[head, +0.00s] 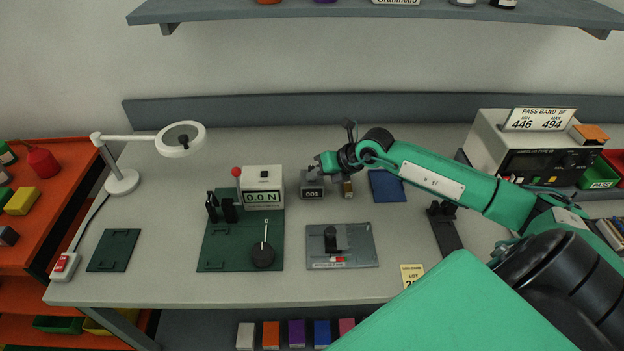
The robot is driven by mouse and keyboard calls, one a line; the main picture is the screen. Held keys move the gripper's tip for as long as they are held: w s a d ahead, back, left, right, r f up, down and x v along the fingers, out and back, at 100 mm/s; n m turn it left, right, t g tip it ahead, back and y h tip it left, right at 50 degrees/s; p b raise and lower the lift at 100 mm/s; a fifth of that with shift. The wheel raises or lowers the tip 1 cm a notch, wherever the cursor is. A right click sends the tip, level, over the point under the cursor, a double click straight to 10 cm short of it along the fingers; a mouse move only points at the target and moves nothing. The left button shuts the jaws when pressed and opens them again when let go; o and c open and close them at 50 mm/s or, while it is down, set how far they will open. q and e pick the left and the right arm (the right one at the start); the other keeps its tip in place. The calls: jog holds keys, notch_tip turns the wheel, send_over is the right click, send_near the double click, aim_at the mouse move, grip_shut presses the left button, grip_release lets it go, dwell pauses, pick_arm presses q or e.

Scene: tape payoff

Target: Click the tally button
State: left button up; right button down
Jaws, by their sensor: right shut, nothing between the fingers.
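The tally counter (312,193) is a small grey box near the back middle of the bench, and its display reads 001. My right gripper (317,167) is shut and empty, at the top of the counter. The button is mostly hidden by the gripper, and I cannot tell whether the fingertips touch it. My left gripper is not in view.
A force gauge (262,188) reading 0.0 N stands left of the counter on a green plate (215,250). A blue pad (386,186) and a grey fixture (355,250) lie nearby.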

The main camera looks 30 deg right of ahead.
aim_at(316, 182)
jog(key=shift+r+p, duration=0.35)
jog(key=shift+r, duration=0.45)
jog(key=shift+r, duration=0.1)
jog(key=shift+r+p, duration=1.45)
jog(key=shift+r, duration=0.95)
